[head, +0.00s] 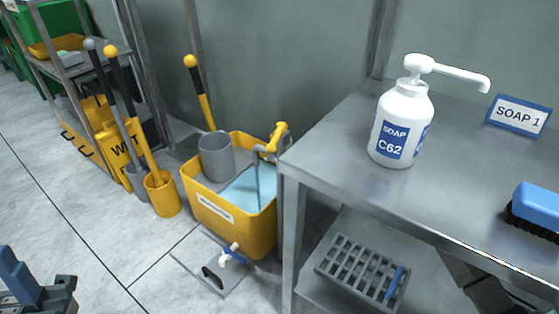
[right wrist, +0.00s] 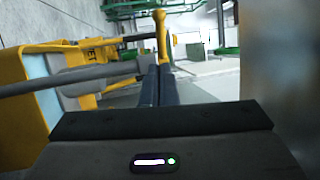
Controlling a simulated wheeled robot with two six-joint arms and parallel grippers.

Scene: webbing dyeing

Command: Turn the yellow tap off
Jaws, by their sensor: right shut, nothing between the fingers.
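The yellow tap (head: 275,138) stands at the right rim of the yellow tub (head: 236,229), close to the steel table's left corner. A grey spout runs down from it over pale blue liquid; I cannot tell whether liquid flows. In the right wrist view the tap's yellow handle (right wrist: 161,38) is just beyond the fingertips of my right gripper (right wrist: 158,72), which is shut and empty. I cannot tell whether they touch. That gripper is not visible in the head view. My left gripper (head: 35,292) is partly in view at the lower left, away from the tub; its opening is unclear.
The steel table (head: 330,150) bears a soap bottle (head: 400,125), a soap sign (head: 518,115) and a blue brush (head: 537,205). A grey grate (head: 362,270) lies on its lower shelf. A grey pail (head: 215,157) is in the tub.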

